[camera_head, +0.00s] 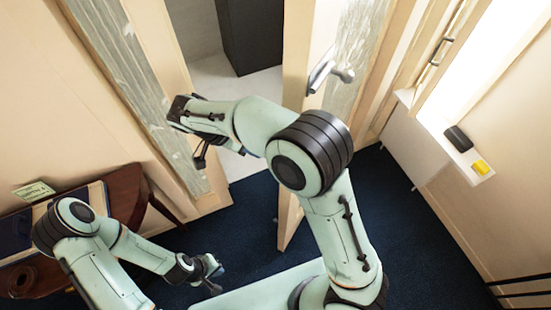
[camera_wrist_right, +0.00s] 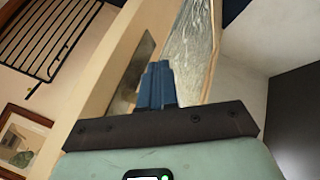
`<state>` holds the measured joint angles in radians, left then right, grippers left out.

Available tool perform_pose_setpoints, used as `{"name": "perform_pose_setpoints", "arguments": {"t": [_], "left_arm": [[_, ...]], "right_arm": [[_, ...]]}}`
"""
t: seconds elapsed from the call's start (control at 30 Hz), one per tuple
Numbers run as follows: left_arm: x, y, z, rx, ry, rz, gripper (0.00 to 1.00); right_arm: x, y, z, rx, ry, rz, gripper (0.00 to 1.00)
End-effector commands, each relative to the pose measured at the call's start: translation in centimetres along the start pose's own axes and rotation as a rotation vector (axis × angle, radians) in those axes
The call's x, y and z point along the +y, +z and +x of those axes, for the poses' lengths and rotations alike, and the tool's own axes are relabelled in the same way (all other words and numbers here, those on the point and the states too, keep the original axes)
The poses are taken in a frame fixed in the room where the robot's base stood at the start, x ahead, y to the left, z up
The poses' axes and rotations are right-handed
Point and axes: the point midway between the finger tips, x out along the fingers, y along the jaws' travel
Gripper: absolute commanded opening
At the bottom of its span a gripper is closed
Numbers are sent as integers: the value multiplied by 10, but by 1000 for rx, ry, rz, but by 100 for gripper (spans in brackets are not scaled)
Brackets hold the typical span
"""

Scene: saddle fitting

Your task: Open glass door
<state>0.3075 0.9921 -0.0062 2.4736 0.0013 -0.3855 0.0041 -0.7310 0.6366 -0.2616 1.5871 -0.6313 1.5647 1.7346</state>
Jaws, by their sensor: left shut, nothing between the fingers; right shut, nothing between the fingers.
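The glass door (camera_head: 300,75) stands ajar in the head view, with a pale wooden frame, a textured glass pane (camera_head: 358,45) and a metal lever handle (camera_head: 328,73). My right arm reaches across the gap on the left of the door. My right gripper (camera_head: 201,157) is at the doorway's left side, away from the handle. In the right wrist view my right gripper's blue fingers (camera_wrist_right: 159,82) are shut and empty, in front of the door's wooden edge (camera_wrist_right: 112,70) and glass (camera_wrist_right: 188,48). My left gripper (camera_head: 211,276) is shut and empty, low over the floor.
A textured glass side panel (camera_head: 125,65) borders the opening on the left. A brown table (camera_head: 125,195) stands at lower left. A white ledge (camera_head: 440,145) with a dark object (camera_head: 458,139) and a yellow block (camera_head: 481,167) is at right. Blue carpet (camera_head: 400,215) is clear.

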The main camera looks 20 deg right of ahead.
Motion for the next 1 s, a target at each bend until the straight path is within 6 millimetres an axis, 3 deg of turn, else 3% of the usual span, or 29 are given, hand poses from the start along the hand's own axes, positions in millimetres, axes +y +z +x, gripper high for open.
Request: {"name": "perform_pose_setpoints", "arguments": {"t": [0.2,0.5,1.0], "left_arm": [[-1,2,2,-2,-1,-1,0],[0,0,1,0,0,0,0],[-2,3,3,-3,-1,-1,0]], "right_arm": [[3,0,45,-3,2,-1,0],[32,-1,57,-1,-2,-1,0],[37,-1,62,0,-3,-6,0]]}}
